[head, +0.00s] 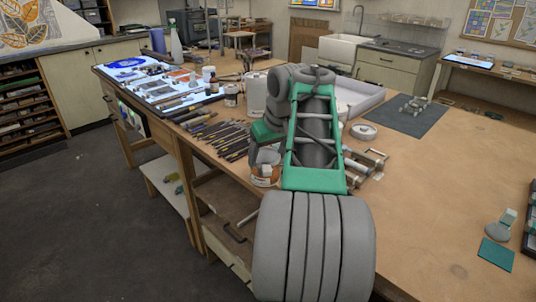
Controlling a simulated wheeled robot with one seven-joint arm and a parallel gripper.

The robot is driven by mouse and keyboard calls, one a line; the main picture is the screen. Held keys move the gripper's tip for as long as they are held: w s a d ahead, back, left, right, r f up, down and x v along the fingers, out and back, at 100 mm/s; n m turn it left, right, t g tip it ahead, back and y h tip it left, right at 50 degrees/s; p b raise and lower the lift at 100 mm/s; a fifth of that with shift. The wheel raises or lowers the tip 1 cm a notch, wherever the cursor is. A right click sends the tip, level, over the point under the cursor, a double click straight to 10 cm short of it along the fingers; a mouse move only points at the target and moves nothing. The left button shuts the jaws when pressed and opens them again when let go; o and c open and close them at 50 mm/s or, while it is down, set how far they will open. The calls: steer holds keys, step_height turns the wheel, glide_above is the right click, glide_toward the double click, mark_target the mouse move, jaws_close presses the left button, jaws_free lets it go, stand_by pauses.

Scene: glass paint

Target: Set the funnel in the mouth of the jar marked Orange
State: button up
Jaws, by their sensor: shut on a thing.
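A small jar with orange-brown colour and a pale label (265,176) stands near the table's left edge, just left of my green arm link. My gripper (264,150) points down right above this jar, below my green wrist part, and is mostly hidden by my arm. A greyish shape, seemingly the funnel (268,157), shows between my gripper and the jar's top. My gripper is shut on it. I cannot tell whether the funnel's spout is inside the mouth or only above it. The label's writing is too small to read.
Several brushes and tools (222,138) lie left of the jar. A white canister (255,95) and a small jar (231,95) stand behind. Metal bars (372,165) and a round pale item (364,131) lie right of my arm. The table's right middle is clear.

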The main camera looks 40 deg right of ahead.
steer(key=shift+f, duration=0.1)
stand_by(0.5)
steer(key=o, duration=1.5)
step_height(320, 180, up, 7)
steer(key=p, duration=0.6)
steer(key=shift+p, duration=0.35)
